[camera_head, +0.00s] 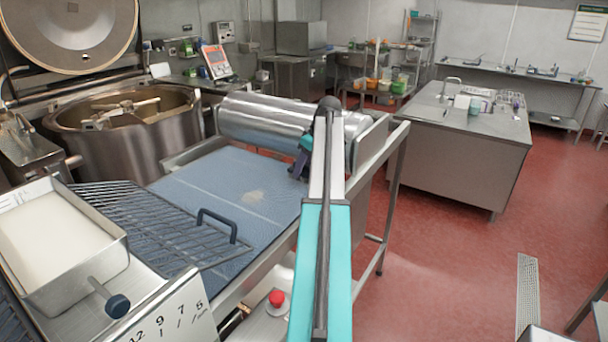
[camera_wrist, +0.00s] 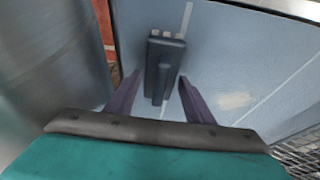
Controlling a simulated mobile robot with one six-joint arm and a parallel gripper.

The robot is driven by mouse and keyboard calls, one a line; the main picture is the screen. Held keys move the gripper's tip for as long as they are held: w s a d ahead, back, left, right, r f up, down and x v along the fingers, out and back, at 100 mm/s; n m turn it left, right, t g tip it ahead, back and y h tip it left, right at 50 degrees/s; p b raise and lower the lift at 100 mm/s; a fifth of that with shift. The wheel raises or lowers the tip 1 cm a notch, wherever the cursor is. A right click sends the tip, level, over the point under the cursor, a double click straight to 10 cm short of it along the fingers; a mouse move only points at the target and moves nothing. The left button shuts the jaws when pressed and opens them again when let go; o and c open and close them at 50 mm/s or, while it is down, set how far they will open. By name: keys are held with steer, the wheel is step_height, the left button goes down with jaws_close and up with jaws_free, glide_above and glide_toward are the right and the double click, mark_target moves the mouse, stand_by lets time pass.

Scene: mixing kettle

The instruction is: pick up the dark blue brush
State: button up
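The dark blue brush (camera_wrist: 166,50) lies on the blue conveyor belt (camera_head: 205,190) in the wrist view. Its wide head points away from my gripper and its handle points toward it. My gripper (camera_wrist: 159,77) is open, with one purple finger on each side of the handle in the picture. Clear gaps show between the fingers and the handle. I cannot tell how high the fingertips are above the belt. In the head view my gripper (camera_head: 299,167) is small and dark at the belt's right side, near the roller; I cannot make out the brush there.
A large steel roller (camera_head: 270,120) spans the belt's far end. A wire rack (camera_head: 150,225) with a blue handle lies at the belt's near left, beside a white-filled metal tray (camera_head: 55,235). An open mixing kettle (camera_head: 130,130) stands at back left.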

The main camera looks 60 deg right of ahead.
steer(key=c, duration=0.8)
steer(key=shift+o, duration=0.2)
steer(key=shift+r, duration=0.15)
steer(key=shift+r+b, duration=1.1)
steer(key=shift+r, duration=0.35)
steer(key=shift+s+a+r, duration=0.1)
steer(key=shift+s, duration=0.1)
steer(key=s+a+r+b, duration=0.1)
steer(key=s+a+b, duration=0.4)
steer(key=s, duration=0.8)
steer(key=shift+a+r, duration=0.3)
steer(key=shift+a, duration=1.4)
